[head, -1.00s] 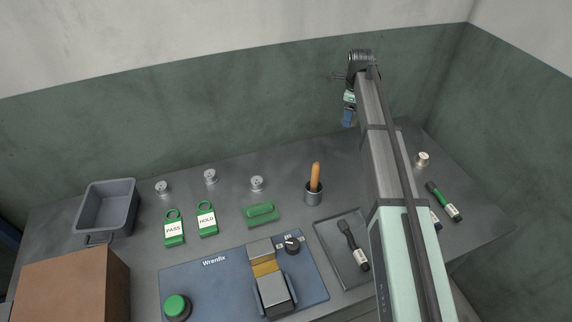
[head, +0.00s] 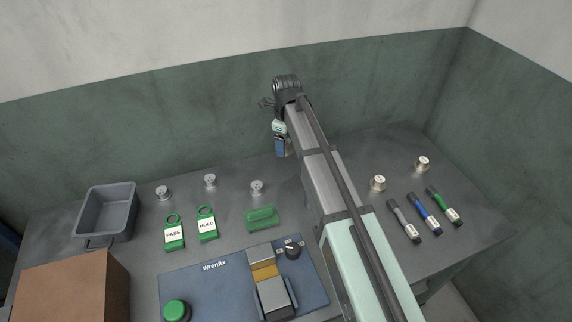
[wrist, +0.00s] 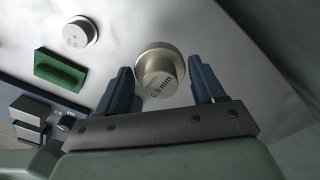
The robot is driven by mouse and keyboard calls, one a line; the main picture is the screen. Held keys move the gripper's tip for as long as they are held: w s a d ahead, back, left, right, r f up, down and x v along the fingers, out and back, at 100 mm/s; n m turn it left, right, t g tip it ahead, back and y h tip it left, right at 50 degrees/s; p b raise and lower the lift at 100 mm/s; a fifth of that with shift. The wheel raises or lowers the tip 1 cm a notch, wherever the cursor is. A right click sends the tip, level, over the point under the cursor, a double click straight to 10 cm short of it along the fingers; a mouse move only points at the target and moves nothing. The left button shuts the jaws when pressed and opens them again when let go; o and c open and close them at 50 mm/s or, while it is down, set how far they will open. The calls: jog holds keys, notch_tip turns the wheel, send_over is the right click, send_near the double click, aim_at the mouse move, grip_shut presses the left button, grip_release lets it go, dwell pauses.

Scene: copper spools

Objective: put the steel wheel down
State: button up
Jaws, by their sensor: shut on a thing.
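The steel wheel (wrist: 158,62), round and pale metal with "0.5 mm" on its face, sits between the fingers of my gripper (wrist: 162,82) in the wrist view. My gripper is shut on it. In the head view my gripper (head: 281,150) hangs over the back of the bench, right of the row of small silver spools. The wheel cannot be made out there. Two similar metal wheels stand on the right of the bench, one nearer (head: 378,182) and one farther right (head: 423,163).
Three silver spools (head: 210,181) stand behind the PASS tag (head: 174,234), HOLD tag (head: 207,224) and green block (head: 262,219). A blue Wrenfix board (head: 215,285), grey bin (head: 106,209) and brown box (head: 72,282) lie front and left. Several marker-like tools (head: 427,213) lie right.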

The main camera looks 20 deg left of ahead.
aim_at(286, 169)
jog(key=shift+f, duration=4.4)
jog(key=shift+f, duration=0.15)
jog(key=o, duration=1.1)
jog(key=shift+o, duration=0.2)
notch_tip(286, 169, up, 12)
jog(key=shift+r, duration=0.2)
